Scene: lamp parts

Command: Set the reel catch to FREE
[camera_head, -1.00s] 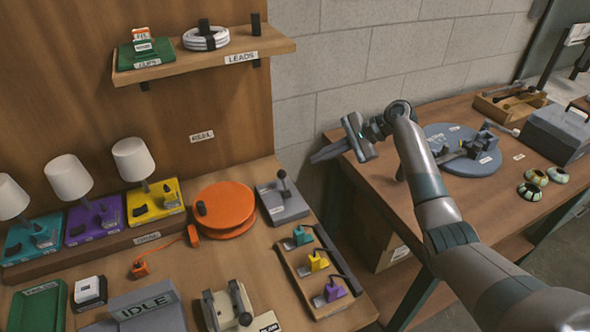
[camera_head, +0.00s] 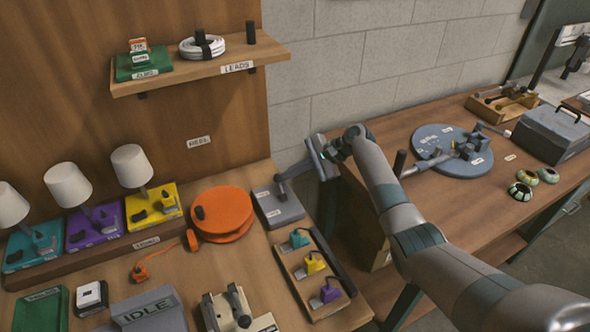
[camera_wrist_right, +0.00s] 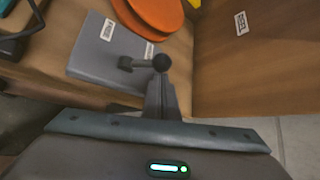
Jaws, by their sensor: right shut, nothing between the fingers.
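The reel catch is a grey plate (camera_head: 277,208) right of the orange reel (camera_head: 222,210), with a short dark lever. In the right wrist view the plate (camera_wrist_right: 92,62) carries two white labels, too small to read. The lever's round knob (camera_wrist_right: 161,62) sits toward the plate's right side, just at my fingertips. My right gripper (camera_head: 284,178) is shut and empty, reaching in from the right over the plate; it also shows in the wrist view (camera_wrist_right: 161,82). Whether fingertips and knob touch, I cannot tell. The lever is partly hidden in the head view. My left gripper is out of view.
A rack of coloured plugs (camera_head: 315,268) stands in front of the catch. Lamps on a raised strip (camera_head: 95,246) are at the left. A wooden back panel (camera_head: 190,100) rises behind the reel. A gap separates this bench from the right-hand table (camera_head: 440,195).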

